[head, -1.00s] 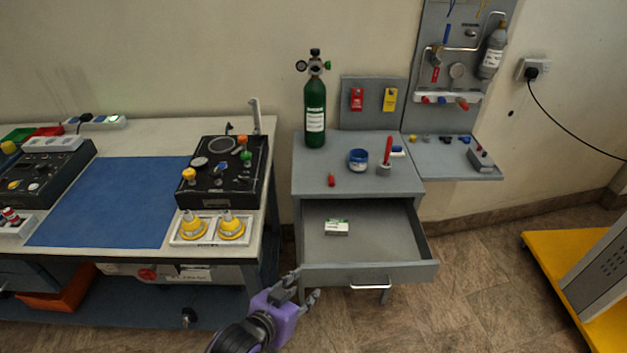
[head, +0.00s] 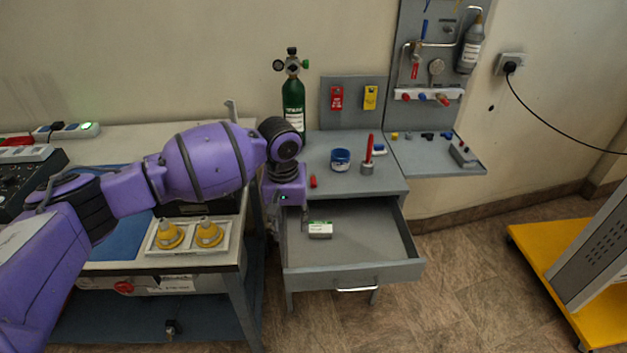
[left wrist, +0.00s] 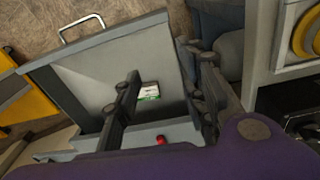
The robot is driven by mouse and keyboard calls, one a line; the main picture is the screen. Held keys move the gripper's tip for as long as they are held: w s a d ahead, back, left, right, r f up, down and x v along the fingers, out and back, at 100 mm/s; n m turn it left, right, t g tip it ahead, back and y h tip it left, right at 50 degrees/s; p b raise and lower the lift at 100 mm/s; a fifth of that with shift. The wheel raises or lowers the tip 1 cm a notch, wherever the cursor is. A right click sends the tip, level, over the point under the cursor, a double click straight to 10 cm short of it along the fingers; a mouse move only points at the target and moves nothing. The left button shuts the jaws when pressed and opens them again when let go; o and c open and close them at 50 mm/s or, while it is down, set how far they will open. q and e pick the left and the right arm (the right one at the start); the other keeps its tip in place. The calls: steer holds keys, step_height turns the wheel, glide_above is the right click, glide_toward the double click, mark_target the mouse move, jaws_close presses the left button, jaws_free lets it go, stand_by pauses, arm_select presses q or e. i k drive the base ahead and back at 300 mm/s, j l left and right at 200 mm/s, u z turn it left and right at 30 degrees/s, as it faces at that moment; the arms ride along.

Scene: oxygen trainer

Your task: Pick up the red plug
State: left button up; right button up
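The red plug (head: 313,181) is a small red piece lying on the grey cabinet top (head: 345,186), near its front left edge. It also shows in the left wrist view (left wrist: 161,140), low between the fingers and beyond them. My left gripper (head: 290,222) points down by the front left corner of the cabinet, to the left of the plug and apart from it. In the left wrist view its two dark fingers (left wrist: 163,68) are spread with nothing between them. My right gripper is in neither view.
The drawer (head: 350,272) is pulled out and holds a small white and green box (head: 320,230). A blue tub (head: 341,160), a red upright tool (head: 368,155) and a green cylinder (head: 293,104) stand on the cabinet. The workbench (head: 200,262) is at left.

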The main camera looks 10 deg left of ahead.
mark_target(312, 180)
steer(key=i, duration=1)
